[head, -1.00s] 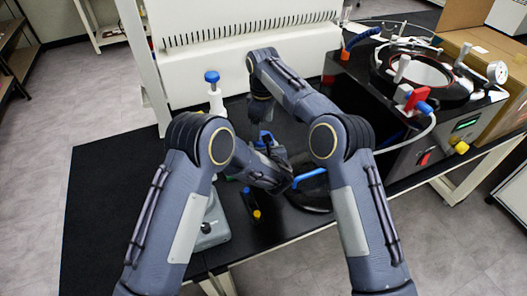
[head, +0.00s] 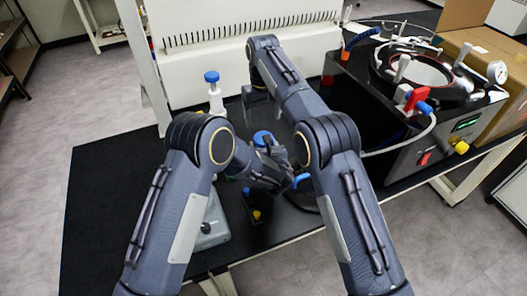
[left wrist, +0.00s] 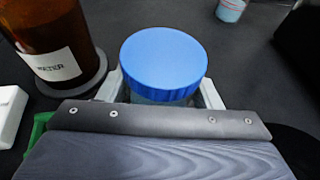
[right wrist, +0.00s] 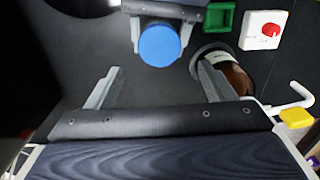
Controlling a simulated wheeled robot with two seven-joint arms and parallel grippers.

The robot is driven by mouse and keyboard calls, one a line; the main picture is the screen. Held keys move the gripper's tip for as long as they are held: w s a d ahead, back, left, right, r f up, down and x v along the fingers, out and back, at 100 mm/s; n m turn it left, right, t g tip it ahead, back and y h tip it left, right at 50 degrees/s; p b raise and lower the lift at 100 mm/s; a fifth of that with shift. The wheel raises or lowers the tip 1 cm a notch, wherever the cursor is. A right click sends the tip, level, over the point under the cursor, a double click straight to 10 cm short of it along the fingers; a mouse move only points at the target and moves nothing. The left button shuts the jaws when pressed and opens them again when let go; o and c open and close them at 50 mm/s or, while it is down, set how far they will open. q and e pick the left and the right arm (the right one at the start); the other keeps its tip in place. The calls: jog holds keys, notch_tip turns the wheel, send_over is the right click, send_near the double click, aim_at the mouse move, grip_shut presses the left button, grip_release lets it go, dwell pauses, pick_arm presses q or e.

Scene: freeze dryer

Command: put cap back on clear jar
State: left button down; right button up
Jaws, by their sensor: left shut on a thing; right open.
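The clear jar (left wrist: 160,98) is upright between the fingers of my left gripper (left wrist: 163,92), which is shut on it. The blue ribbed cap (left wrist: 163,60) sits level on top of the jar and hides its mouth; how tightly it sits cannot be told. In the head view the cap (head: 262,138) shows beside my left gripper (head: 272,152). My right gripper (right wrist: 158,68) is open and empty, with the cap (right wrist: 159,46) showing beyond its spread fingertips, apart from them. In the head view my right gripper (head: 256,96) is behind the jar.
A labelled brown bottle (left wrist: 60,40) stands close beside the jar. A green holder (right wrist: 222,20) and a white box with a red knob (right wrist: 263,30) are nearby. A white-and-blue dispenser (head: 213,95) stands left; the freeze dryer (head: 420,130) is right. The table's left side is clear.

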aim_at(263, 134)
jog(key=shift+f, duration=0.1)
jog(key=shift+f, duration=3.9)
jog(key=shift+c, duration=0.5)
jog(key=c, duration=0.9)
jog(key=o, duration=1.1)
jog(key=shift+o, duration=0.2)
jog(key=shift+r, duration=0.15)
notch_tip(263, 134, up, 12)
